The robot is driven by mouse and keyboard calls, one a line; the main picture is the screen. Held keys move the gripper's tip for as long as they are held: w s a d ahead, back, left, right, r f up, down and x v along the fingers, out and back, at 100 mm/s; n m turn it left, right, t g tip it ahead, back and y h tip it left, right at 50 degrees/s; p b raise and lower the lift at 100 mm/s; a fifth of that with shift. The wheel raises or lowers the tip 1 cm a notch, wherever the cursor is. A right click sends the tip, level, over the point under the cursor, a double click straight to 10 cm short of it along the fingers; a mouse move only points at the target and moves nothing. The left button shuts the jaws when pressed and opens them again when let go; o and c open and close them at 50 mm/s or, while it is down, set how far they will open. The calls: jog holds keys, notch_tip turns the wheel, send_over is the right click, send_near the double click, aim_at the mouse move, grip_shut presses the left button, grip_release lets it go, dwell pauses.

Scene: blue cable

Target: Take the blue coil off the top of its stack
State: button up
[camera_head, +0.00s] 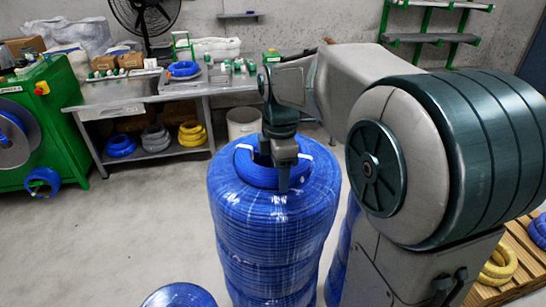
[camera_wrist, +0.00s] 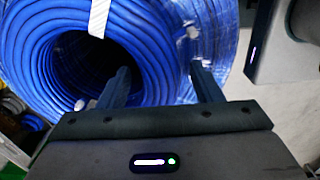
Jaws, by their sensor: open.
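The blue coil (camera_head: 243,170), bound with white ties, lies on top of the tall stack (camera_head: 275,230) of plastic-wrapped blue coils. My gripper (camera_head: 283,182) points down at the coil's near right side in the head view and hides part of it. In the wrist view the coil (camera_wrist: 150,30) shows a white tie and a dark central hole. My gripper (camera_wrist: 160,70) is open there, with one finger in the hole and the other at the coil's outer side. The coil's wall lies between the fingers. I cannot tell whether either finger touches it.
A metal workbench (camera_head: 135,92) with small items and coils on its lower shelf stands behind. A green machine (camera_head: 62,110) is at the left. Another blue coil (camera_head: 180,296) shows at the bottom edge. A wooden pallet (camera_head: 520,240) is at the right.

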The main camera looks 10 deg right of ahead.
jog(key=shift+f, duration=0.1)
jog(key=shift+c, duration=0.3)
jog(key=c, duration=1)
grip_shut()
